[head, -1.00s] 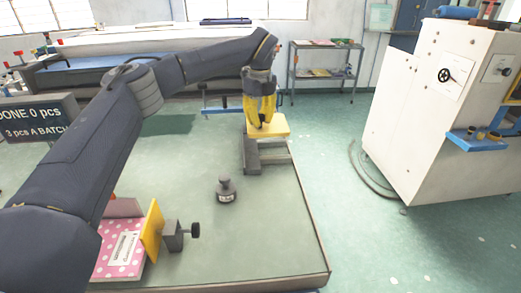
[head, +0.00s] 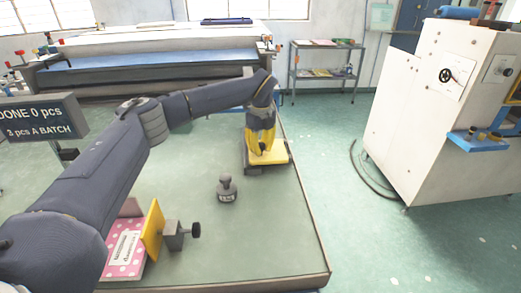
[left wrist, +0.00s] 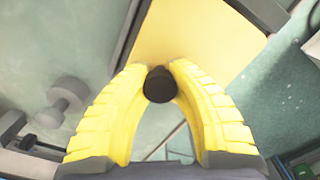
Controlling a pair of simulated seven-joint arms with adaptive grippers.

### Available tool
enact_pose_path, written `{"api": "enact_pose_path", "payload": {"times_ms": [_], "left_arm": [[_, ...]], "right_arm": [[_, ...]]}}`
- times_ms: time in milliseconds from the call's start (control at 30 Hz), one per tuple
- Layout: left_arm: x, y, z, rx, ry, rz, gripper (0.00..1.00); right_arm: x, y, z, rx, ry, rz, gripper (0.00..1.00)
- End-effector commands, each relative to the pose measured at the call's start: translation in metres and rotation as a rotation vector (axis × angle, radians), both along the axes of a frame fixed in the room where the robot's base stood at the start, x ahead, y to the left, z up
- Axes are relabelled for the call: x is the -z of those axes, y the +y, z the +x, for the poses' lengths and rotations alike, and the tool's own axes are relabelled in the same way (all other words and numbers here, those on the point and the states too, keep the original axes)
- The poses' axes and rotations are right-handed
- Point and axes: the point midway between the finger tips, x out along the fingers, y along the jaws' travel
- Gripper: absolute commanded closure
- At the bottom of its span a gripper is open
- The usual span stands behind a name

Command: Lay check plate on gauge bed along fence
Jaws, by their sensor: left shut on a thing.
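The check plate (head: 280,156) is a flat yellow plate with a dark knob (left wrist: 160,85). My left gripper (head: 262,150) is shut on that knob, with its yellow fingers on both sides. The plate lies level over the dark grey gauge bed (head: 252,169) at the far right of the green table, hiding most of it. I cannot tell whether it rests on the bed or is just above it. In the left wrist view the plate (left wrist: 195,40) has a dark rail, seemingly the fence (left wrist: 128,40), along its left edge. My right gripper is not in view.
A grey knobbed weight (head: 227,191) stands mid-table. At the front left are a pink dotted block (head: 122,258), an upright yellow plate (head: 153,229) and a grey clamp (head: 175,236). The table's right edge (head: 310,225) is close to the bed. The table's front right is clear.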

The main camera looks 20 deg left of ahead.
Motion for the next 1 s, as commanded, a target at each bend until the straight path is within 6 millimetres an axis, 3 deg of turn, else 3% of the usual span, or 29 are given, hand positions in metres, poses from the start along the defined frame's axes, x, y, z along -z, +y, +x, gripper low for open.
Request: {"api": "enact_pose_path", "payload": {"times_ms": [467,500,667,1000], "left_arm": [[0.0086,-0.0003,0.0002,0.000,-0.001,-0.001,1.00],[0.0090,-0.0002,0.0001,0.000,-0.001,-0.001,0.78],[0.0089,-0.0002,0.0001,0.000,-0.001,-0.001,0.59],[0.0051,-0.0002,0.0004,0.000,-0.002,-0.001,0.58]], "right_arm": [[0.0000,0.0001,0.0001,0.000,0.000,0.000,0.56],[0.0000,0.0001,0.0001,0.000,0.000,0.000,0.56],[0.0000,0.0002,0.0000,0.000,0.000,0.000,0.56],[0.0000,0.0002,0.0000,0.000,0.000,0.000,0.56]]}}
